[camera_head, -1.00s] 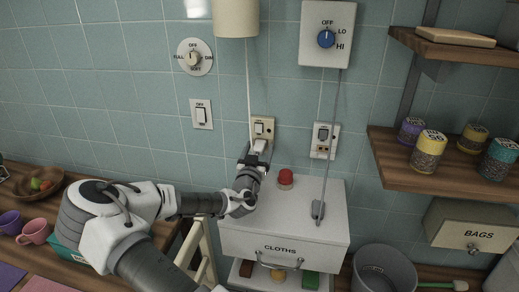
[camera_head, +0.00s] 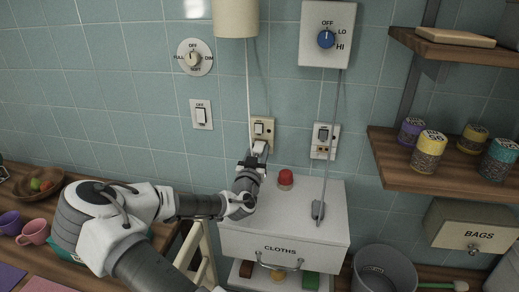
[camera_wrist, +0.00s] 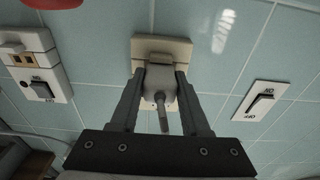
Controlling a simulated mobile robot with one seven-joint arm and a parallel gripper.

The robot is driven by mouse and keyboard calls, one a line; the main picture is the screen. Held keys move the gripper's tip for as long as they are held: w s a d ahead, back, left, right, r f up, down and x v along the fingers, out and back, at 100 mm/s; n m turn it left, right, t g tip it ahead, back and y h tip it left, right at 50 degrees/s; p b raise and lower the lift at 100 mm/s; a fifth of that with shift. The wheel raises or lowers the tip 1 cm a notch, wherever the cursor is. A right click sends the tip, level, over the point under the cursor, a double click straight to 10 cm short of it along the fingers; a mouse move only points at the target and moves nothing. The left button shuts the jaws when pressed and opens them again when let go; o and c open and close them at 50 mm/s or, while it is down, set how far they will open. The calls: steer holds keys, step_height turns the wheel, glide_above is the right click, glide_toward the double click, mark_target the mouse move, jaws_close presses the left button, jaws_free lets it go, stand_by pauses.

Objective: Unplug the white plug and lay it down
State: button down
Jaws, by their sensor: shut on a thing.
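The white plug (camera_wrist: 160,78) is between the two fingers of my gripper (camera_wrist: 158,88) in the wrist view, and the fingers are shut on its sides. Its cord stub (camera_wrist: 163,118) points toward the camera. The plug is in front of the beige wall socket plate (camera_wrist: 177,47); I cannot tell whether its pins are still in the socket. In the head view, my gripper (camera_head: 256,157) is at the lower edge of the beige socket plate (camera_head: 269,125), with the plug (camera_head: 260,147) partly visible above it. A pale cord hangs down to this area.
A second socket (camera_head: 321,150) is to the right. A rocker switch (camera_head: 202,115) is left. The cabinet's middle top is clear.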

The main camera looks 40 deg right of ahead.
steer(key=shift+b+v, duration=0.4)
steer(key=shift+v, duration=2.3)
steer(key=v, duration=0.6)
steer(key=shift+w+a+r, duration=0.3)
steer(key=shift+a, duration=0.1)
steer(key=shift+r, duration=0.1)
steer(key=g+y+p, duration=0.3)
steer(key=p, duration=0.5)
steer(key=shift+r, duration=0.1)
steer(key=shift+g+y+p, duration=0.8)
steer(key=shift+y+p, duration=0.3)
steer(key=shift+p, duration=0.9)
